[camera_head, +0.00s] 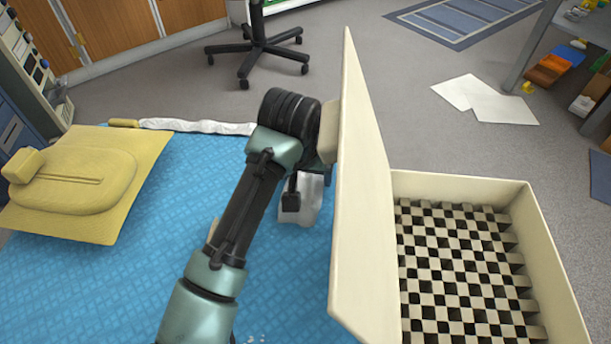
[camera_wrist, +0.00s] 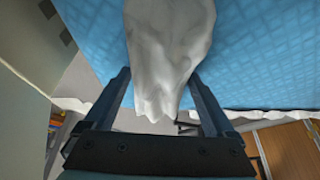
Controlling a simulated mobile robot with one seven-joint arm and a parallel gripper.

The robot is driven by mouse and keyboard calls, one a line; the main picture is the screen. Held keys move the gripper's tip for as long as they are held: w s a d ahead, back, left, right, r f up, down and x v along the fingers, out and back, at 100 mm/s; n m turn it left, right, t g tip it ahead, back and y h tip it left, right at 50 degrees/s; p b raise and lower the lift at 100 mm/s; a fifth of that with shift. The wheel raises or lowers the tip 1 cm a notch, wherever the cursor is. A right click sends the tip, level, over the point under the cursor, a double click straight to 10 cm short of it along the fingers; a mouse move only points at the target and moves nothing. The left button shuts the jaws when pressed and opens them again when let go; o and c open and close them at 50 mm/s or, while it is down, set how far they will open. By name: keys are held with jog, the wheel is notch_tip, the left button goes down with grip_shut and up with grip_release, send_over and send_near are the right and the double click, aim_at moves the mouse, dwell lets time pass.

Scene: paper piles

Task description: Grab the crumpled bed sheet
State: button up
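The crumpled white sheet (camera_wrist: 165,55) hangs down into the middle of the wrist view, between the two fingers of my gripper (camera_wrist: 158,78). The fingers are spread wide, one on each side of the cloth. Whether either finger touches it is hard to tell. In the head view, part of the white sheet (camera_head: 308,198) shows below my wrist, over the blue surface, beside one dark finger. My arm and the cream lid hide the rest of it and most of my gripper.
A cream box (camera_head: 460,182) with a checkered inside stands at the right, its tall lid (camera_head: 362,200) upright close beside my wrist. A yellow padded piece (camera_head: 90,190) lies left on the blue surface (camera_head: 130,290). A white roll (camera_head: 200,126) lies along the far edge.

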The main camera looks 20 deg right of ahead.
jog(key=c, duration=0.7)
jog(key=shift+r, duration=0.1)
jog(key=shift+c, duration=0.2)
